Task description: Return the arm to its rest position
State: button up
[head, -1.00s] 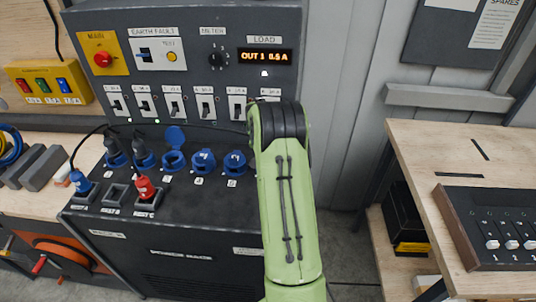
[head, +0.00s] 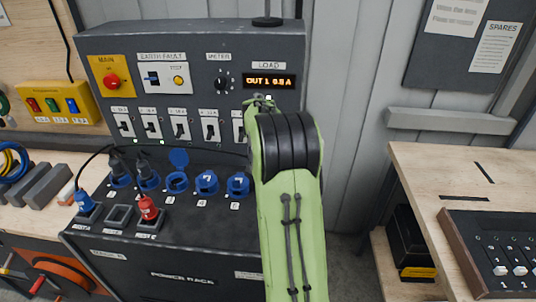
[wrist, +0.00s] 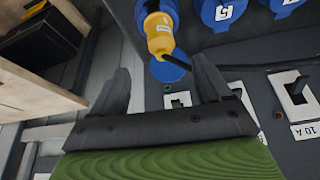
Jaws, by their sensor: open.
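My green arm (head: 290,225) rises at the centre of the head view, in front of the right end of the power rack. My gripper (wrist: 161,66) is hidden in the head view. In the wrist view its two dark fingers are spread, with nothing held between them. A yellow plug (wrist: 159,35) with a dark cable sits in a blue socket (wrist: 157,9) just beyond the fingertips, apart from them as far as I can tell.
The power rack (head: 180,281) has breaker switches, blue sockets and a red plug (head: 148,207). A wooden bench (head: 425,170) with a switch box (head: 508,230) stands at right. Grey wall and a floor gap lie between rack and bench.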

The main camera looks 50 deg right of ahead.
jog(key=shift+v, duration=1.9)
jog(key=s+a+r+n+t+y, duration=0.15)
jog(key=a+r, duration=0.25)
jog(key=a, duration=0.5)
jog(key=s+a+r+n, duration=0.3)
jog(key=a+r, duration=0.1)
jog(key=a, duration=0.4)
jog(key=s+a+f+n+t+y, duration=0.1)
jog(key=s+a+n, duration=0.6)
jog(key=s+a, duration=0.7)
jog(key=s+f+y, duration=0.1)
jog(key=s, duration=0.1)
jog(key=shift+s+a+f+t, duration=0.2)
jog(key=shift+s+f+t, duration=0.05)
jog(key=shift+f+t, duration=0.1)
jog(key=shift+r+y, duration=0.1)
jog(key=shift+y, duration=0.15)
